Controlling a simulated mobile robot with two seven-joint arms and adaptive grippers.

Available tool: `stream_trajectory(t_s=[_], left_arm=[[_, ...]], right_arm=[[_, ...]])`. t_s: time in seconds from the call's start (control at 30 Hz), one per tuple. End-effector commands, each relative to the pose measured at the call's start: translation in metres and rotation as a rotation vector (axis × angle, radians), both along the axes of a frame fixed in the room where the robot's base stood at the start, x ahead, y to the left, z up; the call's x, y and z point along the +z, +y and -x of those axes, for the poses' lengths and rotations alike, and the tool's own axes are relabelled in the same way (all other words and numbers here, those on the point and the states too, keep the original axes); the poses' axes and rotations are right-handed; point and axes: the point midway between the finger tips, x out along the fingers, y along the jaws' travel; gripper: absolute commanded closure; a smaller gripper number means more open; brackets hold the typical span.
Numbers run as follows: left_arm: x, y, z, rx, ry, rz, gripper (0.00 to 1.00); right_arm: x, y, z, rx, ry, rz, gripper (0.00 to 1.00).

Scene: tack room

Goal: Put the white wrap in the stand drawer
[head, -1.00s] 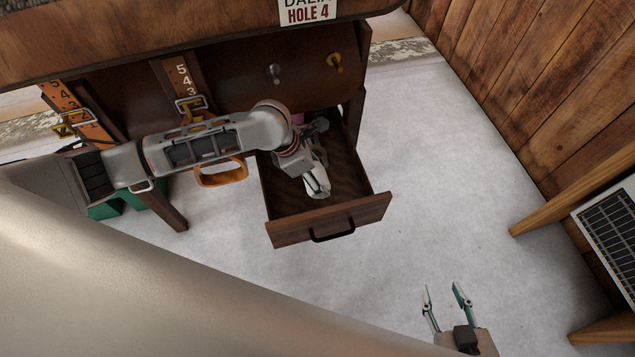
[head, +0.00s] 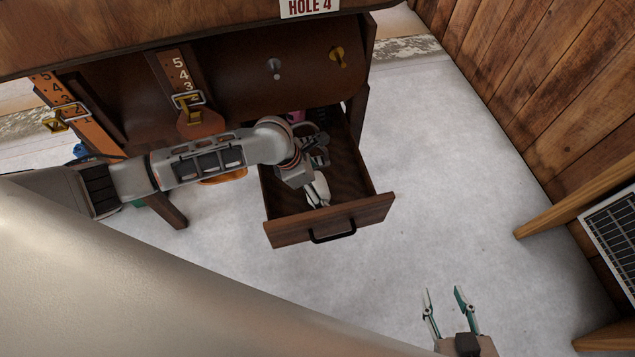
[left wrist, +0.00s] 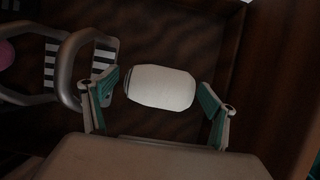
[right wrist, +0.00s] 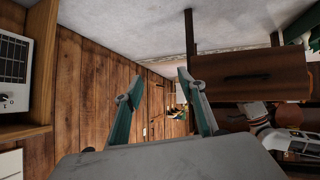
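The stand drawer (head: 350,217) is pulled open under the brown stand. My left gripper (head: 318,194) reaches into it from above. In the left wrist view the white wrap (left wrist: 162,88) is a short pale roll on or just above the dark drawer floor. It lies between the fingers of my left gripper (left wrist: 157,85), which are apart with a gap on each side. In the head view, the gripper largely hides the wrap. My right gripper (head: 446,292) is open and empty over the floor at lower right; its spread fingers also show in the right wrist view (right wrist: 155,85).
Metal stirrups (left wrist: 75,65) with striped treads lie in the drawer beside the wrap, with a pink item (left wrist: 6,53) at the edge. Numbered straps (head: 185,90) hang on the stand. A wooden wall (head: 555,90) stands at right. The pale floor right of the drawer is clear.

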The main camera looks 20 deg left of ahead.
Motion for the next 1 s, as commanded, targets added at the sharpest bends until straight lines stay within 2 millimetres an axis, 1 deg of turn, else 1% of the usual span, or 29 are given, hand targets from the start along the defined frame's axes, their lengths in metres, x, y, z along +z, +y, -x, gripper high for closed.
stream_trajectory(t_s=[0.17, 0.27, 0.37, 0.47, 0.6, 0.7, 0.83, 1.0], left_arm=[[0.001, 0.000, 0.000, 0.000, -0.001, 0.001, 0.14], [0.007, 0.001, -0.001, -0.001, -0.004, 0.000, 0.14], [0.021, 0.005, 0.000, -0.001, -0.008, -0.001, 0.14], [0.040, 0.011, 0.003, -0.001, -0.012, -0.001, 0.14], [0.068, 0.021, 0.011, -0.001, -0.011, -0.002, 0.14], [0.085, 0.027, 0.015, -0.001, -0.010, -0.001, 0.14], [0.102, 0.033, 0.020, -0.001, -0.006, -0.001, 0.14], [0.112, 0.038, 0.025, -0.001, -0.003, -0.001, 0.14]], right_arm=[[0.000, 0.000, 0.001, 0.000, 0.001, 0.000, 0.60], [0.004, 0.000, -0.001, 0.000, -0.005, 0.000, 0.60], [0.009, -0.001, -0.004, -0.001, -0.015, 0.001, 0.60], [0.013, -0.002, -0.005, -0.003, -0.020, 0.004, 0.60], [0.010, -0.006, -0.001, -0.008, -0.009, 0.012, 0.60], [0.007, -0.009, 0.002, -0.013, 0.001, 0.017, 0.60], [0.005, -0.012, 0.004, -0.018, 0.007, 0.021, 0.60], [0.004, -0.012, 0.004, -0.023, 0.011, 0.020, 0.60]])
